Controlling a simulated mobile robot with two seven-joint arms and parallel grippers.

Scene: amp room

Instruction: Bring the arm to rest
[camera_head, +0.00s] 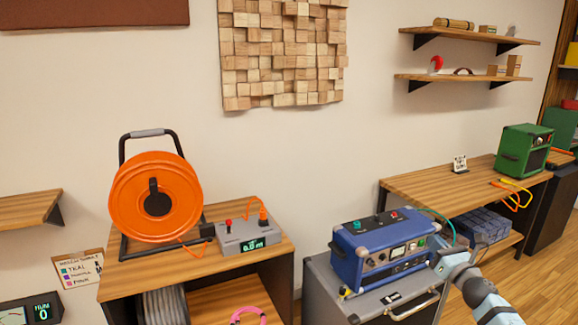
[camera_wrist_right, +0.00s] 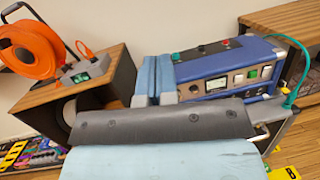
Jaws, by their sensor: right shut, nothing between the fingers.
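My right gripper (camera_head: 438,263) comes in from the lower right in the head view, its tip by the right end of the blue amp (camera_head: 374,244). In the right wrist view its two fingers (camera_wrist_right: 155,78) lie together, shut with nothing between them. The amp, with its dials, meter and buttons, also shows in the right wrist view (camera_wrist_right: 225,80). A green cable (camera_head: 441,218) arcs at the amp's right end; in the right wrist view the cable (camera_wrist_right: 300,57) ends in a green plug near the amp's front right corner. My left gripper is not in view.
The amp stands on a grey cabinet (camera_head: 322,288) with a front handle. To the left, a wooden table (camera_head: 128,277) bears an orange cable reel (camera_head: 129,195) and a grey meter box (camera_head: 247,238). A green amp (camera_head: 523,150) stands on the right table. Wall shelves hang above.

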